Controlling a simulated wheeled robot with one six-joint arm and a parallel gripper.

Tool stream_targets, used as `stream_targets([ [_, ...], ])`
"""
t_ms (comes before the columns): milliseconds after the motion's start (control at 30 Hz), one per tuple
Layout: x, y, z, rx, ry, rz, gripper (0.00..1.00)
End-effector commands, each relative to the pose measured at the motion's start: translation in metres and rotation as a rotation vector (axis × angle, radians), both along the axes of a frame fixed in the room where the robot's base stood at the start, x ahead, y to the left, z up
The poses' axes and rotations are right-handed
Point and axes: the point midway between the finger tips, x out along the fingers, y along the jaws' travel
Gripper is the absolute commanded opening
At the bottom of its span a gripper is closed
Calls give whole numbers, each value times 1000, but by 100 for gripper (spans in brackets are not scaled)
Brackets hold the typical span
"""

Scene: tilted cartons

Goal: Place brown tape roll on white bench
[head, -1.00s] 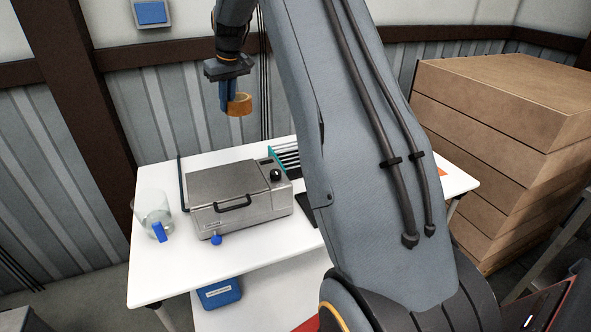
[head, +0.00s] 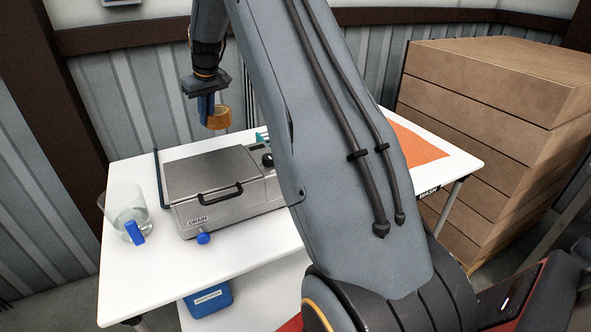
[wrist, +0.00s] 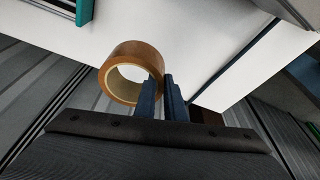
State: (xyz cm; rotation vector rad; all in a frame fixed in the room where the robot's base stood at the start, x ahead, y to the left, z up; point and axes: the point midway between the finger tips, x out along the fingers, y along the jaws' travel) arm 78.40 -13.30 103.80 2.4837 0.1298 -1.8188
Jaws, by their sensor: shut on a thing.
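The brown tape roll (head: 219,118) is held in the air by my gripper (head: 206,108), above the back edge of the white bench (head: 135,285). In the wrist view the tape roll (wrist: 131,73) hangs at the left of the fingers, its wall between the tips of my gripper (wrist: 160,85). The gripper is shut on it. The white bench top also shows in the wrist view (wrist: 190,30), beyond the roll. My arm hides the middle of the bench in the head view.
A metal box marked DRAIN (head: 220,190) takes up much of the bench's left half. A glass jug with a blue handle (head: 124,210) stands left of it. An orange sheet (head: 415,143) lies at the right. Stacked cartons (head: 490,110) stand beyond the bench's right end.

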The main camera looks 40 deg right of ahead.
Motion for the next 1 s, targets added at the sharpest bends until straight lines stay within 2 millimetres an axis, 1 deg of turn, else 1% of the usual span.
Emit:
stream_targets([
  [33,2,0,-14,0,0,0,0],
  [100,3,0,-24,0,-2,-1,0],
  [367,2,0,-40,0,1,-1,0],
  [600,1,0,-80,0,1,0,0],
  [867,1,0,-102,0,1,0,0],
  [1000,1,0,-120,0,1,-1,0],
])
